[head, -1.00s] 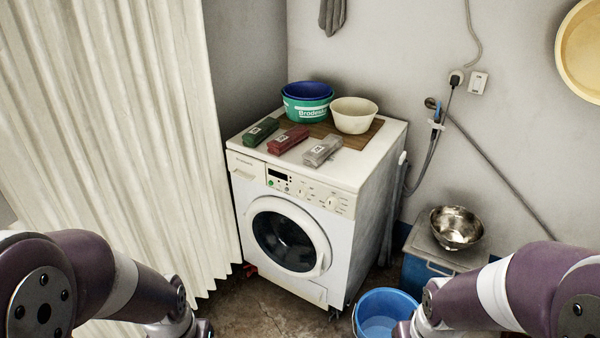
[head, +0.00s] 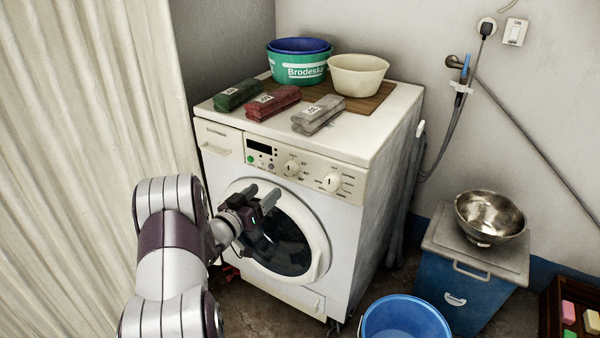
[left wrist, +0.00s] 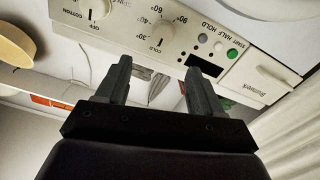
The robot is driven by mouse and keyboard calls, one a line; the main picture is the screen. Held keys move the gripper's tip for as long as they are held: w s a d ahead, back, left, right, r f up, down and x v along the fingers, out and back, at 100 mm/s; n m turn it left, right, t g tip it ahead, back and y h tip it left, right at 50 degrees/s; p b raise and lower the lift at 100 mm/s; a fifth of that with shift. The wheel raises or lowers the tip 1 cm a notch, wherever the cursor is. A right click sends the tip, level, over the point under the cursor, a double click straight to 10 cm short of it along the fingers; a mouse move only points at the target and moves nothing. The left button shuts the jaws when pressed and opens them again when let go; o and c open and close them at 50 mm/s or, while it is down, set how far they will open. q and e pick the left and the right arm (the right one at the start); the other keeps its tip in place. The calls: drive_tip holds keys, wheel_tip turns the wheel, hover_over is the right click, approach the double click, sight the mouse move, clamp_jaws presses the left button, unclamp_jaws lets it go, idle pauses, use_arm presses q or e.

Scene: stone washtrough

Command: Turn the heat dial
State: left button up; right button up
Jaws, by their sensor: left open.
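The heat dial (head: 291,168) is the left of two round white knobs on the washing machine's front panel. In the left wrist view the heat dial (left wrist: 162,32) has temperature marks and COLD around it. My left gripper (head: 262,194) is open and empty, in front of the machine and below the panel. In the left wrist view its two fingers (left wrist: 158,68) point toward the panel, on either side of the dial's line and apart from it. I cannot tell the dial's exact setting. My right gripper is out of view.
The program dial (head: 332,182) sits to the right. The round door (head: 318,235) is below. Basins (head: 358,75) and wrapped bars (head: 318,114) stand on top. A blue bucket (head: 405,318) and a metal bowl (head: 490,215) on a blue box are at right. A curtain (head: 80,130) hangs at left.

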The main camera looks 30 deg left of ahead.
sight(288, 171)
use_arm(q)
drive_tip(key=w, duration=0.3)
drive_tip(key=w+b, duration=0.1)
drive_tip(key=w, duration=0.3)
drive_tip(key=w+b, duration=0.1)
drive_tip(key=w, duration=0.3)
drive_tip(key=shift+w+d+f, duration=0.2)
drive_tip(key=shift+d, duration=0.1)
drive_tip(key=c, duration=1.1)
